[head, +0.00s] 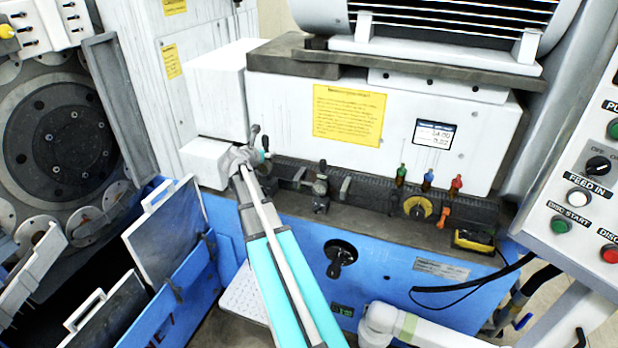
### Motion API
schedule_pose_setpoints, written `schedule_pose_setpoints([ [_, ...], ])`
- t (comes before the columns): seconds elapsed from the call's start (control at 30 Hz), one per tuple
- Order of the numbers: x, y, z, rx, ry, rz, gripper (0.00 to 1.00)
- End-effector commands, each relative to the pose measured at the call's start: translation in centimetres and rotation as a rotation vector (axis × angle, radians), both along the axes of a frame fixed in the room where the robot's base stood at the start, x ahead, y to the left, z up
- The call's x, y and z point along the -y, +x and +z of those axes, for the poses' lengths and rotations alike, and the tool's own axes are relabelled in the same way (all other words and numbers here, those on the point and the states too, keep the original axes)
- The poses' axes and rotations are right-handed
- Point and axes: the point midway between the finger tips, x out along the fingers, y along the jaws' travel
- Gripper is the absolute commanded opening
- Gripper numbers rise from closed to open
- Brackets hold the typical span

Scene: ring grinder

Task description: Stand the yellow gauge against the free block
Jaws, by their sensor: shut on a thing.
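The yellow gauge (418,207) is a round yellow dial with a dark centre. It sits on the dark ledge (375,220) of the machine, right of the middle. Small grey blocks or holders, one of them upright (344,188), stand along the back of this ledge; I cannot tell which is the free block. My gripper (260,143) is at the ledge's left end, beside the white housing, well left of the yellow gauge. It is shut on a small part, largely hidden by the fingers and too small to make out.
Green, blue and red-topped pegs (428,179) stand behind the yellow gauge. An orange piece (443,217) and a yellow-black device (473,241) with a black cable are to its right. A control panel (585,170) borders the right. A blue bin with white-framed plates (168,235) is at left.

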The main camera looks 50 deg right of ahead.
Motion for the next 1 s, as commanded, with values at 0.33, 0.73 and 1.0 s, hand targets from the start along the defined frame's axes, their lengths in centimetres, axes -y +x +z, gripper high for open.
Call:
schedule_pose_setpoints([
  [0.33, 0.0, 0.0, -2.4, -0.001, -0.003, 0.001, 0.0],
  [0.73, 0.0, 0.0, -5.1, -0.001, -0.003, 0.001, 0.0],
  [1.0, 0.0, 0.0, -5.2, -0.001, -0.003, 0.001, 0.0],
])
